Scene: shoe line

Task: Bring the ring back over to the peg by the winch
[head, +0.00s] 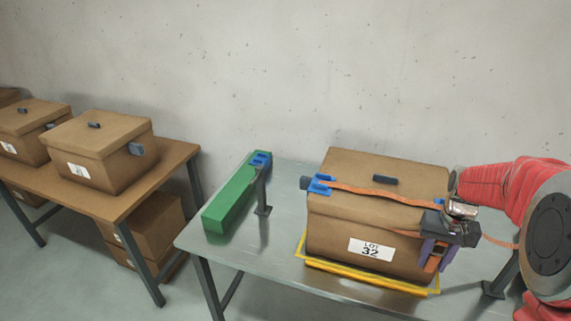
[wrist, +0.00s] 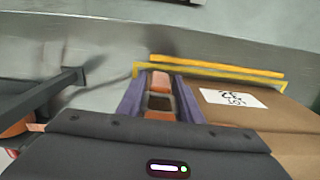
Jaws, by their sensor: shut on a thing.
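My gripper (head: 435,258) points down at the front right corner of the lidded brown box (head: 330,232) marked LOT 32. Its purple fingers are shut on an orange ring-like piece with a dark square middle, clearest in the wrist view (wrist: 160,80). The piece is beside the box, apart from the table. An orange strap (head: 365,190) runs from a blue fitting (head: 320,184) on the box's left across to my gripper. More strap (head: 498,242) shows to the right. A dark post (head: 502,272) stands there; another (head: 262,190) stands left of the box. I cannot tell which is the peg; no winch is clearly visible.
The box stands inside a yellow frame (head: 369,282) on a metal table (head: 225,255). A green block (head: 230,205) with a blue top fitting lies at the table's left. A brown table (head: 110,205) with more boxes stands farther left. Table space left of the box is partly free.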

